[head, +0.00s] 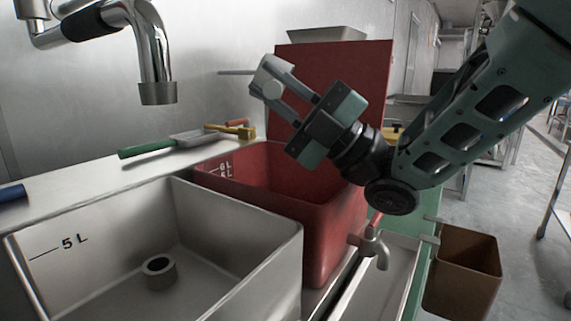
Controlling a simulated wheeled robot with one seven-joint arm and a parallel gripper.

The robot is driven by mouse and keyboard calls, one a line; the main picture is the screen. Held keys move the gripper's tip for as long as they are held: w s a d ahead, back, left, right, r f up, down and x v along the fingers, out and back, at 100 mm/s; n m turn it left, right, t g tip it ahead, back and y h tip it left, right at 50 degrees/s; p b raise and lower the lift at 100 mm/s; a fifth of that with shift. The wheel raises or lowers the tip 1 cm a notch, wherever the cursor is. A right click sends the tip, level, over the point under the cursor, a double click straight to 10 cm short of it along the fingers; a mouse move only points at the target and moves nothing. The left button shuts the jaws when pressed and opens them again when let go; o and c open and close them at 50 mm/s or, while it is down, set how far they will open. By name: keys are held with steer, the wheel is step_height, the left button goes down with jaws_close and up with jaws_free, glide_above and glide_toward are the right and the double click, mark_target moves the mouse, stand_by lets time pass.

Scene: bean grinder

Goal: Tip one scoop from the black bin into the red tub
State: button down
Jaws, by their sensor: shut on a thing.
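The red tub (325,225) stands at the middle of the counter, with litre marks on its inner left wall and a red panel (340,75) upright behind it. My gripper (276,86) is above the tub, pointing up and to the left. It is shut on a small pale grey piece (273,74). I cannot tell whether this is the scoop or whether it holds anything. The tub's floor is hidden, so its contents cannot be told. No black bin is clearly seen; a brown bin (465,270) hangs at the right.
A grey sink-like box (240,275) marked 5 L, with a ring (159,270) inside, stands at front left. A chrome spout (155,60) hangs above it. A green-handled tool (150,148) and a yellow piece (240,131) lie behind. A small tap (376,246) sits before the tub.

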steer(key=shift+a+r+h+p, duration=0.1)
steer(key=shift+r+h+p, duration=0.2)
steer(key=shift+p, duration=0.85)
steer(key=p, duration=0.2)
steer(key=f+h+p, duration=0.1)
steer(key=shift+a+g+p, duration=0.2)
steer(key=shift+g+p, duration=0.2)
steer(key=f+h+p, duration=0.1)
steer(key=f+p, duration=0.1)
steer(key=f+h+p, duration=0.2)
steer(key=shift+w+a+p, duration=0.1)
steer(key=shift+a+p, duration=0.3)
steer(key=shift+a+r+p, duration=0.1)
steer(key=shift+r+p, duration=0.1)
steer(key=shift+p, duration=0.6)
